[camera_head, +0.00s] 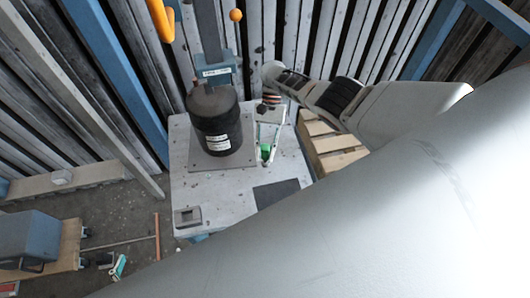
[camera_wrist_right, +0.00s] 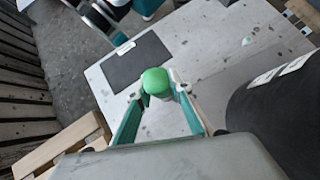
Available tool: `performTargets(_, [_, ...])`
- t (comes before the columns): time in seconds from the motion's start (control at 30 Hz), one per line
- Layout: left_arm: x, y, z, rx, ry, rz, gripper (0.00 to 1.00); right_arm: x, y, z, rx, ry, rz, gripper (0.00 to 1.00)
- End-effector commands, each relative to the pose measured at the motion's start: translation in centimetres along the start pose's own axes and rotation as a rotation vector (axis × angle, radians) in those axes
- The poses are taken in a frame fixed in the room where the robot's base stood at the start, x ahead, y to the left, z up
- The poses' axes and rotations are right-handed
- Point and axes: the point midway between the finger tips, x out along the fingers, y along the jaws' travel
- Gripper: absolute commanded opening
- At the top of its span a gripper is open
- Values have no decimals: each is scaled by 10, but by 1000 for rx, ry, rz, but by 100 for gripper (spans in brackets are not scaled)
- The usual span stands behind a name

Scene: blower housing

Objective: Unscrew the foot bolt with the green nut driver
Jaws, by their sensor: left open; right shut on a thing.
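My right gripper (camera_head: 267,152) is over the right part of the pale table. It is shut on the green nut driver (camera_head: 265,148). In the right wrist view the driver's rounded green end (camera_wrist_right: 157,81) sits between the teal fingertips (camera_wrist_right: 163,86); its shaft and tip are hidden. The black blower housing (camera_head: 217,120) stands upright on a grey plate, just left of the gripper. I cannot make out the foot bolt, nor whether the driver touches it. My left gripper (camera_wrist_right: 98,18) shows partly at the top of the right wrist view, open; my foreground arm seems to hide it in the head view.
A blue post with a bracket (camera_head: 217,75) rises behind the housing. A grey-blue box (camera_head: 28,238) is at lower left.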

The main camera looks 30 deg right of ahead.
Motion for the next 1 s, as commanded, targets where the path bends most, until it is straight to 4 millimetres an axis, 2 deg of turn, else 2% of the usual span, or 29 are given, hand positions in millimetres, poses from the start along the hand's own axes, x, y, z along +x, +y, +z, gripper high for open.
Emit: performTargets(1.0, [-11,-5,-24,4,13,-4,100,-19,-1,17,1,0,-3,0])
